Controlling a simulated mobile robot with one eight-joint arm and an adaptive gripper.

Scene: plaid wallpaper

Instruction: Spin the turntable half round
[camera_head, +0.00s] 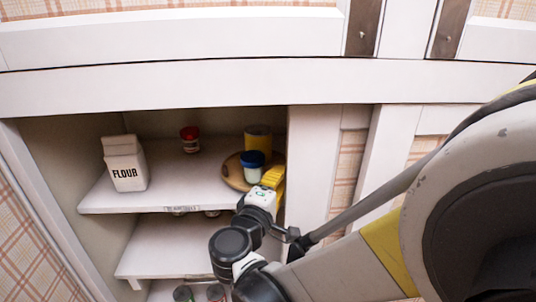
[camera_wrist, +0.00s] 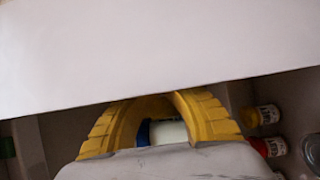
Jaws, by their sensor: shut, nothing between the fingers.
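The turntable (camera_head: 232,178) is a round wooden disc on the upper shelf of an open cabinet, at the right end, partly hidden by what stands on it and by my arm. A yellow canister (camera_head: 258,137) and a white jar with a blue lid (camera_head: 252,166) stand on it. My gripper (camera_head: 273,177) has yellow fingers and is at the turntable's front right edge, beside the blue-lidded jar. In the wrist view the fingers of my gripper (camera_wrist: 165,97) arch together, shut and empty. The blue-lidded jar (camera_wrist: 168,132) shows behind them. Contact with the disc cannot be told.
A flour carton (camera_head: 124,163) stands on the left of the upper shelf (camera_head: 175,185). A red-lidded jar (camera_head: 190,140) stands farther back. The cabinet's white right panel (camera_head: 312,150) is close to my gripper. Several jars are on lower shelves.

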